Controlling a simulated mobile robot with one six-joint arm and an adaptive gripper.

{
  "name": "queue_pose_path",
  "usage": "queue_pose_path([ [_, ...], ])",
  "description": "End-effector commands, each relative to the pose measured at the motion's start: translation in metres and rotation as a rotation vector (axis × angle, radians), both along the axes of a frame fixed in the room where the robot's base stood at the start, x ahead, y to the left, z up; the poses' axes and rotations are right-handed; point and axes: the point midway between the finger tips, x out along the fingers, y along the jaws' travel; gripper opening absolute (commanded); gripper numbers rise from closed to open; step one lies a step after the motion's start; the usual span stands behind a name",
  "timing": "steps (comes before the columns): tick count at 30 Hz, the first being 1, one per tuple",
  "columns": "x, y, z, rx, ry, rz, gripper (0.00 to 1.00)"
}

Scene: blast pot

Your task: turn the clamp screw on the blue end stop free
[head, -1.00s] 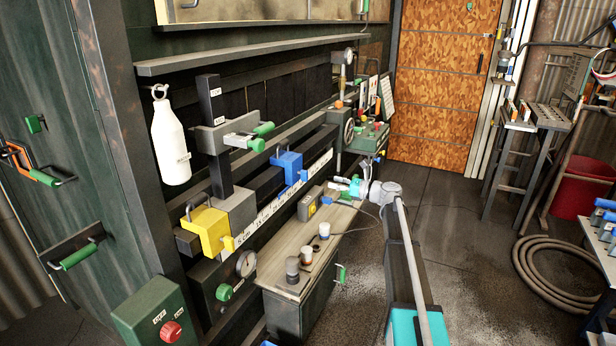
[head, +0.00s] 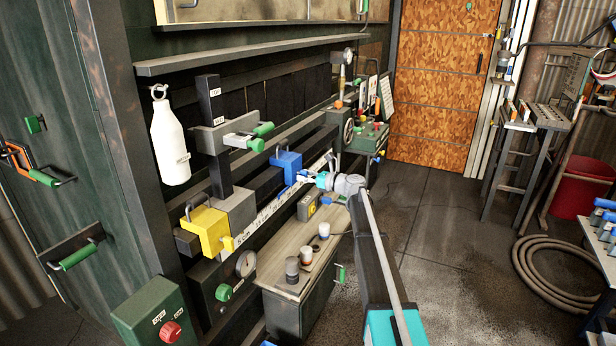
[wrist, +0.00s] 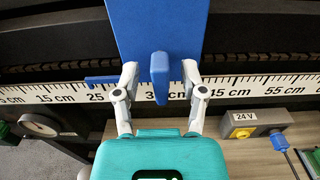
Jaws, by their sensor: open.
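The blue end stop (head: 287,163) sits on the dark rail above the ruler strip. It shows as a wide blue plate in the wrist view (wrist: 160,22). Its clamp screw, an upright blue wing (wrist: 160,78), stands out from the plate's lower middle. My gripper (wrist: 160,88) is open, one finger on each side of the wing, with a visible gap on both sides. In the head view my gripper (head: 308,178) is just right of the end stop, and the screw is hard to make out there.
A white ruler strip (wrist: 245,88) runs below the stop. A yellow block (head: 207,231) sits farther left along the rail. Below is a bench top (head: 300,258) with small jars and a yellow-grey 24 V box (wrist: 256,122) with a blue plug.

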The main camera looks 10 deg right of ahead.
Motion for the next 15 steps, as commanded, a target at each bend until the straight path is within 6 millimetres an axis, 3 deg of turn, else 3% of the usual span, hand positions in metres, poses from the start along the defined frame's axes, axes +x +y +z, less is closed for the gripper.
queue_pose_path([
  [9,0.0006,0.0013,0.0000,0.000,0.000,0.000,0.54],
  [15,0.0005,0.0015,0.0000,0.000,0.000,0.001,0.17],
])
